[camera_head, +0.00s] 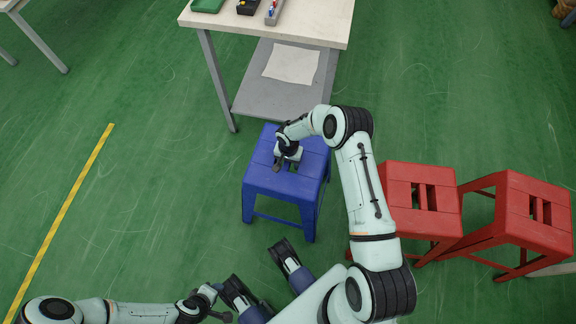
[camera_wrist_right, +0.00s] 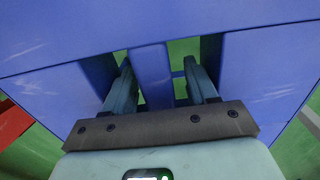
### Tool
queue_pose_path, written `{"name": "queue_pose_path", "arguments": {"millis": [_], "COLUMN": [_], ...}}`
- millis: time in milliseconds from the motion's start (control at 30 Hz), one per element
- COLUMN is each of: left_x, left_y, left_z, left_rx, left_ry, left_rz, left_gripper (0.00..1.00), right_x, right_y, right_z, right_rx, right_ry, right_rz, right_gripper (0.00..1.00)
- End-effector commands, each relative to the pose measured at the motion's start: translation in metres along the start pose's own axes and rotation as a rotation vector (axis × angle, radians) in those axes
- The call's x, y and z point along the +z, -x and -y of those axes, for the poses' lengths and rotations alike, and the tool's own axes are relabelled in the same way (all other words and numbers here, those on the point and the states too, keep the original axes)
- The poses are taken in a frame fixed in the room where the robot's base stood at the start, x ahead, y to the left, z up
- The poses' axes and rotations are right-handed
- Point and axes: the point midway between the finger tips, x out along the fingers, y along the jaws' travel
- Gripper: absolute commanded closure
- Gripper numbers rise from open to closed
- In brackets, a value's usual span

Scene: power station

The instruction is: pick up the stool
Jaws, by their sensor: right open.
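A blue stool (camera_head: 255,180) stands upright on the floor in the middle of the head view, and its seat fills the right wrist view (camera_wrist_right: 265,75). My right gripper (camera_head: 285,165) is over the middle of the seat, pointing down. In the right wrist view its two fingers (camera_wrist_right: 158,65) are apart and reach into the two slots of the seat, one on each side of the central bar (camera_wrist_right: 151,72). The fingertips are partly hidden in the slots. My left gripper (camera_head: 222,302) is low in the head view, away from the stool; its jaw opening is unclear.
Two red stools (camera_head: 420,205) (camera_head: 520,215) stand to the right, close to my right arm. A white-topped table (camera_head: 290,25) with a lower grey shelf (camera_head: 262,95) is just behind the blue stool. The green floor to the left is clear, with a yellow line (camera_head: 65,215).

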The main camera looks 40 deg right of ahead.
Motion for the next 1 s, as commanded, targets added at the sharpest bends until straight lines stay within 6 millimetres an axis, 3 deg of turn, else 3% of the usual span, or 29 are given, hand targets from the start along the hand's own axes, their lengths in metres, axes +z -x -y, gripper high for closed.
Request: {"name": "queue_pose_path", "arguments": {"millis": [167, 200, 367, 1000], "left_x": [-0.0004, -0.0003, -0.0001, 0.0003], "left_y": [0.0005, 0.0005, 0.0006, 0.0005], "left_z": [-0.0001, -0.0002, -0.0002, -0.0002], "left_rx": [0.0, 0.0, 0.0, 0.0], "left_ry": [0.0, 0.0, 0.0, 0.0], "left_rz": [-0.001, -0.001, -0.001, 0.0], "left_gripper": [0.57, 0.57, 0.57, 0.57], "right_x": [-0.0003, -0.0003, -0.0002, 0.0001], "right_y": [0.0006, 0.0006, 0.0006, 0.0007], "right_z": [0.0002, 0.0002, 0.0002, 0.0001], "right_rx": [-0.001, -0.001, 0.0, 0.0], "right_ry": [0.0, 0.0, 0.001, 0.001], "right_rz": [-0.001, -0.001, -0.001, 0.0], "right_gripper": [0.43, 0.49, 1.0, 1.0]}}
